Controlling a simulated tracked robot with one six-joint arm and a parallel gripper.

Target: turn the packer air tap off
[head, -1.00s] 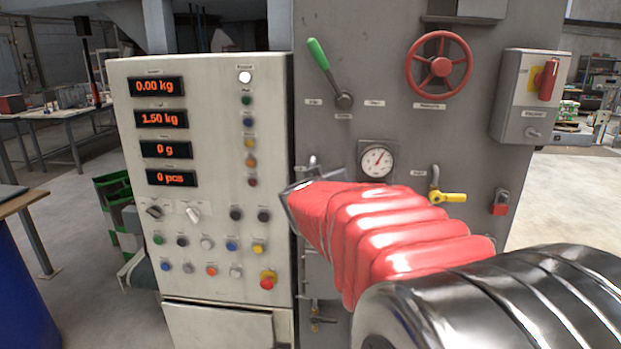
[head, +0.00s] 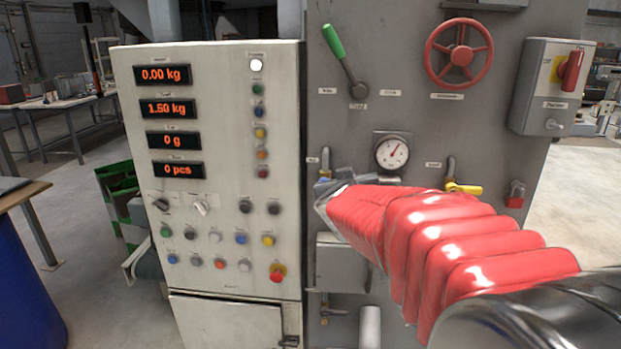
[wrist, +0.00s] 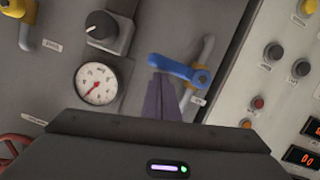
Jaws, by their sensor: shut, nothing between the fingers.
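A tap with a blue lever (wrist: 180,69) is on a bent grey pipe in the wrist view. Its lever lies across the pipe. Its small label (wrist: 198,101) is too blurred to read. In the head view its pipe (head: 325,160) shows left of the gauge, and my gripper hides most of the lever. My gripper (head: 326,186) is at this tap in the head view. In the wrist view its dark fingers (wrist: 163,88) are shut and empty, with their tips at the lever's edge; I cannot tell whether they touch.
A round gauge (head: 392,152) and a yellow-handled tap (head: 463,188) are to the right. A green-handled lever (head: 334,42) and red handwheel (head: 459,56) are above. A grey box (head: 340,262) is below, with a knob (wrist: 101,25). The control panel (head: 215,110) stands left.

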